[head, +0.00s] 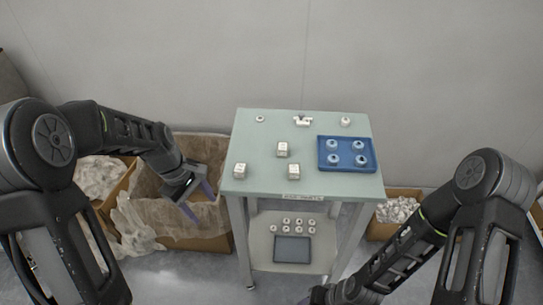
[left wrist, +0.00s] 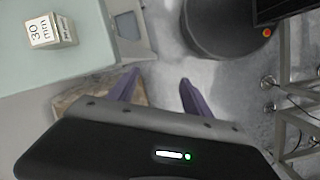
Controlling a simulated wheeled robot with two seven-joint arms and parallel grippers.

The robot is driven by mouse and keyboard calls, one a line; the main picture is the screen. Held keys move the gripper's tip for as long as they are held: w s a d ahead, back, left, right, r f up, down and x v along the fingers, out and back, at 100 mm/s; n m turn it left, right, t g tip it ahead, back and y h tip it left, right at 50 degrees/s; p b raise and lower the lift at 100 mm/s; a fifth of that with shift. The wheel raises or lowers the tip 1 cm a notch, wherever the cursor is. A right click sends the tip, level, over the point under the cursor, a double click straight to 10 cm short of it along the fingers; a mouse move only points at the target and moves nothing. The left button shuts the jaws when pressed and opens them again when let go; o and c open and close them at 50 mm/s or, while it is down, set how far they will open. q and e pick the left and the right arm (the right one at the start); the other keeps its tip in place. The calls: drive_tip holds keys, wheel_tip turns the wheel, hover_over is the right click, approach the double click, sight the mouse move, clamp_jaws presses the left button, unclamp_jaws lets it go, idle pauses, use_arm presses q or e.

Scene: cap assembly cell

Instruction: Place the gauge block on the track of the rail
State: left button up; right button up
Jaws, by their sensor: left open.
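Three pale blocks stand apart on the green table top: a left front block (head: 240,170), a middle block (head: 282,149) and a right front block (head: 294,171). The left wrist view shows a block marked "30 mm" (left wrist: 50,31) near the table edge; I cannot tell surely which of the three it is. A small white fixture (head: 302,120) at the back may be the rail; its track is too small to make out. My left gripper (head: 206,210) is open and empty, left of the table; its purple fingers (left wrist: 160,77) show apart over the floor. My right gripper (head: 325,293) is mostly cut off at the bottom.
A blue tray (head: 349,139) with several ring-like parts sits on the table's right. Small white parts lie at the back left (head: 260,118) and back right (head: 346,121). Below is a shelf (head: 263,240) with several parts. A lined carton (head: 160,212) stands left of the table.

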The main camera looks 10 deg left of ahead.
use_arm(q)
drive_tip(key=s+d+f+m, duration=0.3)
drive_tip(key=s+d+f, duration=0.15)
drive_tip(key=f, duration=0.35)
drive_tip(key=s+d+f+m, duration=0.4)
drive_tip(key=s+f, duration=0.1)
drive_tip(key=f, duration=0.3)
drive_tip(key=s+d+f+m+h, duration=0.1)
drive_tip(key=s+d+f+m, duration=0.3)
drive_tip(key=s+d, duration=0.4)
drive_tip(key=shift+s+t, duration=0.2)
drive_tip(key=shift+t, duration=0.1)
drive_tip(key=shift+c, duration=0.6)
